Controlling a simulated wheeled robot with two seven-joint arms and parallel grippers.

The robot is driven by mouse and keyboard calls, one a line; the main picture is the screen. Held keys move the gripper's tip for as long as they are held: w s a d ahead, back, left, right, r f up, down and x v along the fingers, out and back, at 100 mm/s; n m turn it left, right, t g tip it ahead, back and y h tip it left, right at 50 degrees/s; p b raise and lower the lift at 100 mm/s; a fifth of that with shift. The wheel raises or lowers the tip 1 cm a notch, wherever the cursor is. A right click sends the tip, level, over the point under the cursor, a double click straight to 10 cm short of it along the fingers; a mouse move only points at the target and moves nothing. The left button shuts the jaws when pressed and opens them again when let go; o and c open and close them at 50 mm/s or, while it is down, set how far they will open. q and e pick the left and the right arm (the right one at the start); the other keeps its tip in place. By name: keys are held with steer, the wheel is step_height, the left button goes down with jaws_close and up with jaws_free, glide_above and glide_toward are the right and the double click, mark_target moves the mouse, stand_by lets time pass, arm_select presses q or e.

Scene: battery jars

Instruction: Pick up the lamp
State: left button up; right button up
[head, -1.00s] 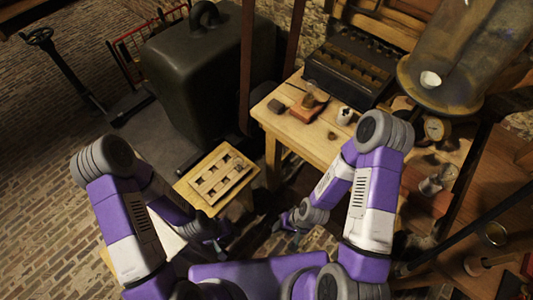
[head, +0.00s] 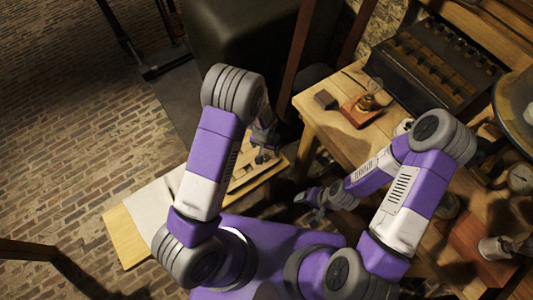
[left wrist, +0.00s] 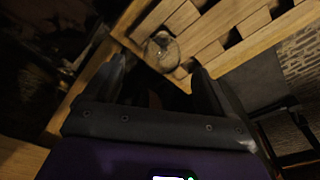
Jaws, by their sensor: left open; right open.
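A small lamp (head: 367,102), with a brass fitting and a clear glass top on a reddish wooden base, stands on the wooden table. A round clear glass piece (left wrist: 161,51) shows in the left wrist view at the slatted wooden rack, just beyond my fingertips; I cannot tell whether it is a lamp bulb. My left gripper (head: 262,157) is over the rack in the head view. Its open, empty fingers also show in the left wrist view (left wrist: 160,75). My right gripper (head: 309,198) is open and empty, low between the rack and the table.
The slatted rack (head: 240,180) lies left of the table (head: 335,135), partly hidden by my left arm. A dark block (head: 325,100) sits beside the lamp. A black box with rows of compartments (head: 432,65) stands behind it. A large dark case (head: 240,35) stands beyond the rack.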

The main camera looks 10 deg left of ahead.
mark_target(266, 150)
arm_select(q)
steer(key=f+b, duration=0.1)
steer(key=f, duration=0.2)
steer(key=w+f+b, duration=0.1)
steer(key=f, duration=0.1)
steer(key=shift+w+f, duration=0.15)
steer(key=shift+f, duration=0.25)
steer(key=shift+r, duration=0.1)
steer(key=c, duration=1.2)
